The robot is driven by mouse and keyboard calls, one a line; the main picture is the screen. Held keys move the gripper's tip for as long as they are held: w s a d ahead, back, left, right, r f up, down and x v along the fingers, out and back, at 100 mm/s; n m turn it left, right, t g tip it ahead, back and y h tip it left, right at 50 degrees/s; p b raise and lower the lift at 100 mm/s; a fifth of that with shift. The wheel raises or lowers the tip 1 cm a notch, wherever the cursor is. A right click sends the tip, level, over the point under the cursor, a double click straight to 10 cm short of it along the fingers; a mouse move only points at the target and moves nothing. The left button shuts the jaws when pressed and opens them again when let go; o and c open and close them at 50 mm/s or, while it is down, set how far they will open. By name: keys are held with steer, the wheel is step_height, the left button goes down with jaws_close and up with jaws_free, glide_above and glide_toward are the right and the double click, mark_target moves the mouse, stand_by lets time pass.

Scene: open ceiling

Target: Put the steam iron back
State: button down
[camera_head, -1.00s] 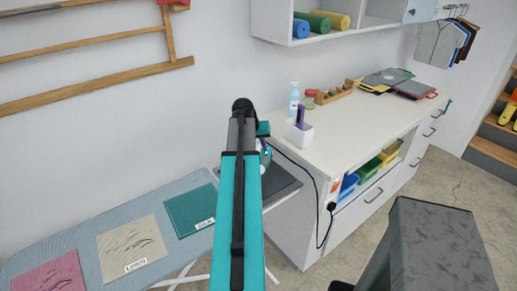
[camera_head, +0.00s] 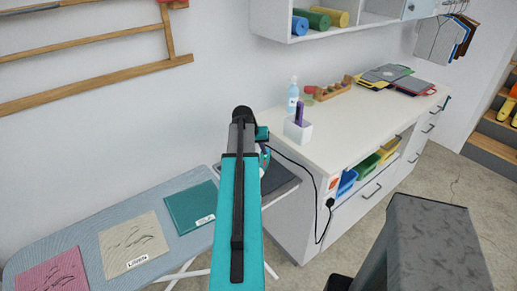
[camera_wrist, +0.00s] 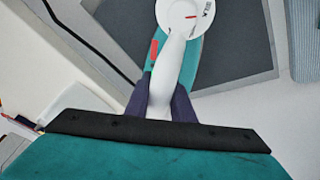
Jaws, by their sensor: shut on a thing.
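The steam iron (camera_wrist: 178,60) is teal and white with a red mark. It shows in the wrist view at the top middle, over or on a dark grey pad (camera_wrist: 240,45). My gripper (camera_wrist: 166,100) has dark purple fingers on either side of its white handle and is shut on it. In the head view a small teal and white part of the iron (camera_head: 264,160) shows just right of my arm, above the dark pad (camera_head: 285,182). My arm hides my gripper and most of the iron there. I cannot tell whether the iron touches the pad.
An ironing board (camera_head: 85,226) with fabric squares lies at the lower left. A black cord runs past the counter's front to a socket (camera_head: 330,203). The white counter (camera_head: 340,128) holds a spray bottle (camera_head: 293,98) and a white holder (camera_head: 298,131). A grey block (camera_head: 435,240) stands lower right.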

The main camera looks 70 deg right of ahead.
stand_by(0.3)
steer(key=c, duration=1.5)
jaws_free()
steer(key=shift+f, duration=0.1)
steer(key=shift+c, duration=0.2)
steer(key=shift+r, duration=0.2)
steer(key=b+v, duration=0.2)
steer(key=v, duration=1)
